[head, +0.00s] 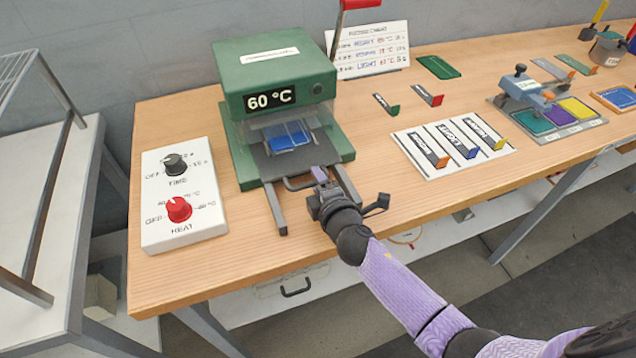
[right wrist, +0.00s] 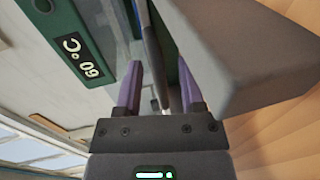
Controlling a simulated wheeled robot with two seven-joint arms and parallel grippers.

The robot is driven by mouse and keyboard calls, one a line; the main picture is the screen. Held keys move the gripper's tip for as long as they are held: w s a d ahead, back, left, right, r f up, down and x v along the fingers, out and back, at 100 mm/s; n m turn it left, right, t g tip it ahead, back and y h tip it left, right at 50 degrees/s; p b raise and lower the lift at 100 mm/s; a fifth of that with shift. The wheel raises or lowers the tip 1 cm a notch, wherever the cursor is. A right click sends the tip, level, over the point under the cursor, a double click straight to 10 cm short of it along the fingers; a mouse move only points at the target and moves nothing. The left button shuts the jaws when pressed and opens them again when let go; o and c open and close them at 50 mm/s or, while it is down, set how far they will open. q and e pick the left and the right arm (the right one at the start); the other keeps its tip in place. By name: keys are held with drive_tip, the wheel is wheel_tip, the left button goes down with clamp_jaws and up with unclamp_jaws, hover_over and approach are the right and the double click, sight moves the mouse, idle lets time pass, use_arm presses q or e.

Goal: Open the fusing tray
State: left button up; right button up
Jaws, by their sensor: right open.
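The fusing tray (head: 262,164) is a dark plate in the front of the green press (head: 275,80), between two grey rails. A blue piece (head: 287,137) shows on it behind a clear guard. A thin bar handle (head: 297,187) runs along the tray's front. My right gripper (head: 318,174) is at the right end of this handle. In the right wrist view its two purple fingers (right wrist: 158,85) are open, with a thin dark bar between them. I cannot tell whether they touch it. My left gripper is not in view.
A control box (head: 180,225) with TIME and HEAT knobs stands left of the press. A red-handled lever (head: 341,22) rises at the press's right. A card with several labelled tags (head: 453,148) lies to the right. Bare wood lies in front of the press.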

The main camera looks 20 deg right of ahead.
drive_tip(key=shift+w+f, duration=0.1)
drive_tip(key=shift+w, duration=0.2)
clamp_jaws()
idle(1.3)
